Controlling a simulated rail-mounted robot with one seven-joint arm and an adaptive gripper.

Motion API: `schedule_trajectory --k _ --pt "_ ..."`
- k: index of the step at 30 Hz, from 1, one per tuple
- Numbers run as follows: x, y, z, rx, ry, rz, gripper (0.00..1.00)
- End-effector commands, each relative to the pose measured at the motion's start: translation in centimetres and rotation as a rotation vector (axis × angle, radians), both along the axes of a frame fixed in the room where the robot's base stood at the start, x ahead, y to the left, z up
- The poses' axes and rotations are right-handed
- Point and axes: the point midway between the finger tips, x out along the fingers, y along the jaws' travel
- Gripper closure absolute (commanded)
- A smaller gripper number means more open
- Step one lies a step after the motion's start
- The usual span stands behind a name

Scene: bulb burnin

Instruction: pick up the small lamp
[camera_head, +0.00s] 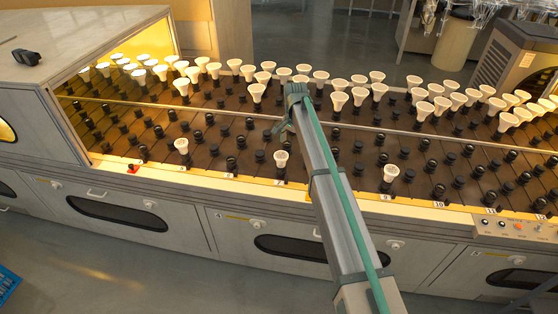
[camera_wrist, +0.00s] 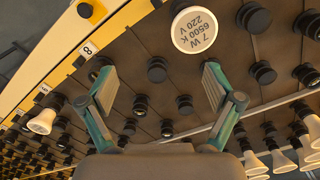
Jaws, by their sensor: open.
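In the wrist view, my gripper (camera_wrist: 158,78) is open and empty, its two fingers spread wide above the dark socket board. A white lamp (camera_wrist: 194,30) faces the camera just above and beyond the right finger, apart from it; its face reads "7 W 6500 K 220 V". I cannot match it surely to a lamp in the head view, where my arm hides part of the board. There, single white lamps stand in the front row: one on the left (camera_head: 182,146), one in the middle (camera_head: 281,158) and one on the right (camera_head: 390,173). I cannot tell which lamp is the small one.
Many white lamps (camera_head: 338,100) stand in the rows behind the metal rail (camera_head: 395,131). Black sockets (camera_head: 231,163) fill much of the front section. A lit hood (camera_head: 85,45) covers the left end. A control panel (camera_head: 515,228) is at the right front.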

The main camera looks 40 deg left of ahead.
Motion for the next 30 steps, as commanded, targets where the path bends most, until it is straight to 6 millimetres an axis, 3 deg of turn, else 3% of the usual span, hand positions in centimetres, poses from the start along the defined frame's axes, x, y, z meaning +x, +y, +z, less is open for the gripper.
schedule_trajectory --k 1,6,18,30 --pt "-0.4 2.2 1.1 0.001 -0.002 0.001 0.1" --pt "-1.7 4.7 2.3 0.002 -0.002 -0.004 0.1" --pt "-1.8 4.6 -2.4 0.001 -0.002 -0.004 0.1" --pt "-1.8 4.4 -5.5 0.001 -0.001 -0.004 0.1"
